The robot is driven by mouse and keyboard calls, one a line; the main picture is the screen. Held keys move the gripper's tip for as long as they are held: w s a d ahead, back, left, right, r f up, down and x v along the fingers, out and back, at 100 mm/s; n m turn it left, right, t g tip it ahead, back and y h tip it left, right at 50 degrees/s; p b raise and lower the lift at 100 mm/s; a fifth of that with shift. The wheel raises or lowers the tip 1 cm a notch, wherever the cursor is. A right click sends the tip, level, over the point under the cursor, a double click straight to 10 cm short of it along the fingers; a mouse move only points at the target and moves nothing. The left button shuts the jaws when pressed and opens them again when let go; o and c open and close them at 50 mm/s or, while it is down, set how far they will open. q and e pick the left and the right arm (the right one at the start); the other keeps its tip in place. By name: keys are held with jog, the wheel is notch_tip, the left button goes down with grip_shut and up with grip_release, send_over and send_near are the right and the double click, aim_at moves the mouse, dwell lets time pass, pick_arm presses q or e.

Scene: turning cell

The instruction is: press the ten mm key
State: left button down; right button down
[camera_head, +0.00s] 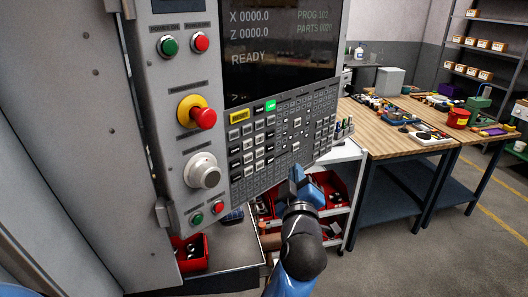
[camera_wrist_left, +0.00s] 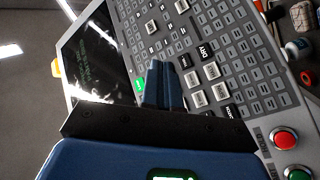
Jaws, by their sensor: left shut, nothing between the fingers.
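The control panel's keypad (camera_head: 310,121) fills the middle of the head view, with rows of grey, white and black keys under a dark screen (camera_head: 278,45). The labels are too small to pick out the ten mm key. My left gripper (camera_head: 297,178) is shut and empty, in front of the keypad's lower edge. In the left wrist view its blue fingers (camera_wrist_left: 162,72) are together and point at the keypad (camera_wrist_left: 240,60). They cover some keys between a lit green key (camera_wrist_left: 139,86) and a black DRY key (camera_wrist_left: 205,51). Contact cannot be told. My right gripper is not in view.
Left of the keypad are a red stop button (camera_head: 203,118) on a yellow collar, a grey knob (camera_head: 203,172) and small green and red buttons. A cart with red bins (camera_head: 333,190) stands below. A wooden workbench (camera_head: 375,136) with tools is at right.

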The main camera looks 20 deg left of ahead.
aim_at(260, 153)
pick_arm(q)
jog(key=shift+w+f+n, duration=0.25)
jog(key=shift+f+n, duration=0.1)
jog(key=shift+n, duration=0.15)
jog(key=shift+s+a, duration=0.1)
jog(key=shift+s, duration=0.05)
jog(key=w+a, duration=0.1)
jog(key=a, duration=0.1)
jog(key=w+a+p, duration=0.1)
jog(key=a, duration=0.2)
jog(key=w+a+p, duration=0.1)
jog(key=w+a, duration=0.1)
jog(key=shift+a, duration=0.4)
jog(key=shift+w+a+r, duration=0.1)
jog(key=shift+w+a, duration=0.2)
jog(key=shift+a, duration=0.4)
dwell(2.9)
jog(key=shift+d, duration=0.1)
jog(key=shift+s+d+b, duration=0.35)
jog(key=shift+d+b, duration=0.1)
jog(key=shift+d, duration=0.1)
